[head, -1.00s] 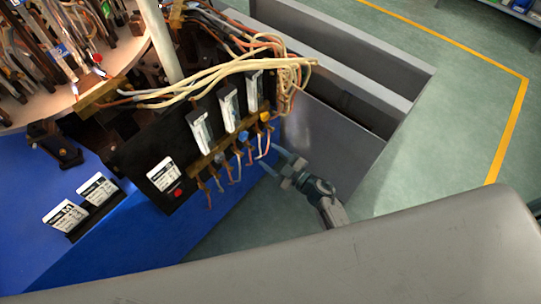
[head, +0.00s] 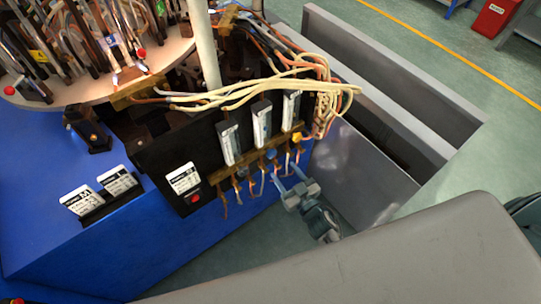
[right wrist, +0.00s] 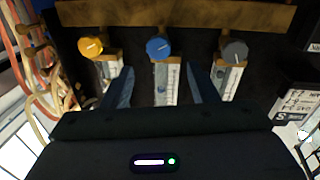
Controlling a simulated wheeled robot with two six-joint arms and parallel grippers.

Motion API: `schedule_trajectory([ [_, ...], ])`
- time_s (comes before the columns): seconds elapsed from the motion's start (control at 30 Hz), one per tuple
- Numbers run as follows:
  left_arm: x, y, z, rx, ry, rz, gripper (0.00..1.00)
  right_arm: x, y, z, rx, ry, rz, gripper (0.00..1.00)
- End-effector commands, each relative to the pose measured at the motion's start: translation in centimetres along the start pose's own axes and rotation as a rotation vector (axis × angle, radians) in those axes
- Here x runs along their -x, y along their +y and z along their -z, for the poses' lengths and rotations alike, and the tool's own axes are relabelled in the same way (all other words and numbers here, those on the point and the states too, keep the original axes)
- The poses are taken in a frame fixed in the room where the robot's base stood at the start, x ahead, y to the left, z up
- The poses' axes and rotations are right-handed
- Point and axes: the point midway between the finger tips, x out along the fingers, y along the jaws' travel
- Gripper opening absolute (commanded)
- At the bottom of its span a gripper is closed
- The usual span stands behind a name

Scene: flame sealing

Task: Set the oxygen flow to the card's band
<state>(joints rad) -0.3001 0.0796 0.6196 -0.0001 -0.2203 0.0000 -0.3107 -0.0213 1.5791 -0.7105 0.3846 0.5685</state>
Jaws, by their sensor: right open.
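A black panel (head: 165,155) on the blue machine carries three flow meters with white scales: left (head: 230,143), middle (head: 261,122) and right (head: 291,103). In the right wrist view their knobs are yellow (right wrist: 91,46), blue (right wrist: 158,47) and grey (right wrist: 235,52), each with a pale pointer mark. My right gripper (head: 286,175) is open and empty below the panel's front. In the right wrist view its fingers (right wrist: 159,72) are spread to either side of the blue knob's line, apparently short of it. Scale readings are too small to tell. My left gripper is out of view.
A white label card (head: 183,179) sits above a red button (head: 195,198). Two more cards (head: 82,200) (head: 118,180) stand on the blue top; their text is unreadable. Cream and orange hoses (head: 325,90) hang at the panel's right. A grey trough (head: 390,125) lies behind.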

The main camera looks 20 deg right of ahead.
Motion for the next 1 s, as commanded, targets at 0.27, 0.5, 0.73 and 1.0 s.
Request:
schedule_trajectory([
  [0.27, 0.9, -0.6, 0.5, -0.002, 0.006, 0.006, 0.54, -5.3, 0.0, 0.2, 0.001, 0.001, 0.001, 0.53],
  [0.5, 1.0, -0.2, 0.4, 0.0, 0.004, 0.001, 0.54, -7.3, 0.0, 0.0, 0.003, -0.001, 0.001, 0.53],
  [0.73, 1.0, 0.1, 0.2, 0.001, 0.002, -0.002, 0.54, -7.5, 0.0, 0.0, 0.003, 0.0, 0.001, 0.53],
  [1.0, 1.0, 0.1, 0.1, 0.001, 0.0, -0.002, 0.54, -7.5, 0.0, 0.0, 0.003, 0.0, 0.001, 0.14],
])
